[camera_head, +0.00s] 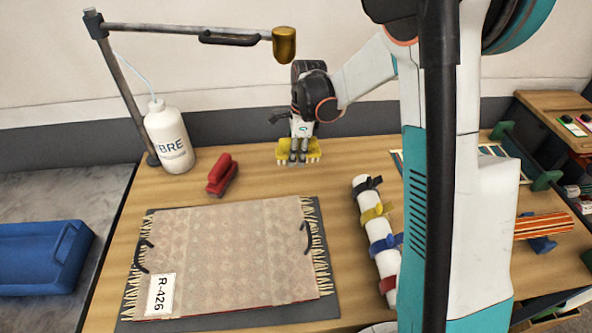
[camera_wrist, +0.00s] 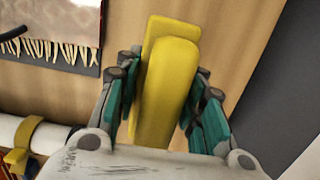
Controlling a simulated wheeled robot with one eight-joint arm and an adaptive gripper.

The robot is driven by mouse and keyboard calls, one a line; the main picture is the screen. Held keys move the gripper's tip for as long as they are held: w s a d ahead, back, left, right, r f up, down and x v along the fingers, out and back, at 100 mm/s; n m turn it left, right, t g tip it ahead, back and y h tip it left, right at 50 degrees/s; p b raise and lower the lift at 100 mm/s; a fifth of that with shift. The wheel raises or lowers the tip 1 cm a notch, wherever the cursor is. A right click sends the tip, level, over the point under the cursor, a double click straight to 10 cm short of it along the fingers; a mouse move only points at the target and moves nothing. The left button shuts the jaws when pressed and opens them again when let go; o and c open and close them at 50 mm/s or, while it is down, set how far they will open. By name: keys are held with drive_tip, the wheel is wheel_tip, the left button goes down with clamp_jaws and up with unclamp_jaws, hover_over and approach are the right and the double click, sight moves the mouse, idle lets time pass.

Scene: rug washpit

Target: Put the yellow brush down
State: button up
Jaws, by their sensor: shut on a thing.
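The yellow brush (camera_head: 314,150) is in my gripper (camera_head: 298,157), near the back edge of the wooden table (camera_head: 255,175). In the wrist view the yellow brush (camera_wrist: 168,85) lies between both teal-padded fingers of my gripper (camera_wrist: 163,105), which are shut on it. Bare table shows beneath and around it in that view. I cannot tell whether the brush touches the table or hangs just above it.
A fringed rug (camera_head: 225,255) tagged R-426 lies on a dark mat in front. A white roll with coloured straps (camera_head: 377,235) lies to the right.

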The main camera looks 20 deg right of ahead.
sight(295, 177)
drive_tip(key=shift+s+f+b, duration=0.2)
drive_tip(key=shift+f+b, duration=0.75)
drive_tip(key=shift+f, duration=2.1)
drive_tip(key=shift+f+b, duration=0.45)
drive_tip(key=shift+f, duration=0.1)
drive_tip(key=o, duration=1.2)
drive_tip(key=shift+r, duration=0.15)
